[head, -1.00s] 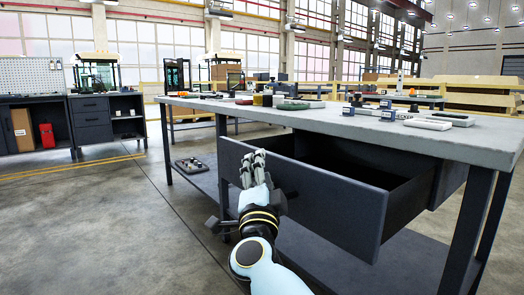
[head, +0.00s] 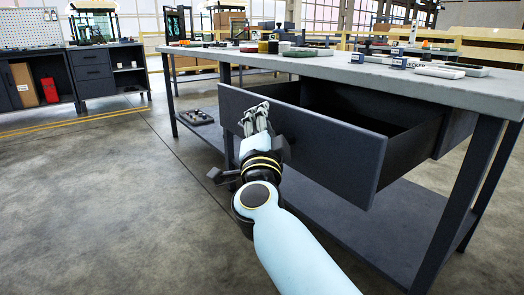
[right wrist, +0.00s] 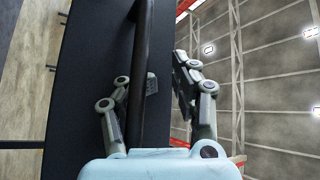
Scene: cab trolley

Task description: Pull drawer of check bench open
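The check bench (head: 440,82) has a grey top and dark legs, and its wide dark drawer (head: 325,150) stands pulled out, with its hollow inside showing behind the front panel. My right gripper (head: 256,118) is at the outer face of the drawer front, left of its middle. In the right wrist view the dark bar handle (right wrist: 141,60) runs between the two fingers of my right gripper (right wrist: 160,85). The fingers are apart, with a visible gap between the handle and the right-hand finger. My arm and gripper mostly hide the handle in the head view. My left gripper is not in view.
Several small parts and tools lie on the bench top. A lower shelf (head: 345,225) spans between the legs and holds a small tray (head: 195,117) at its left end. A dark cabinet (head: 95,75) stands at the far left. The concrete floor left of the bench is clear.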

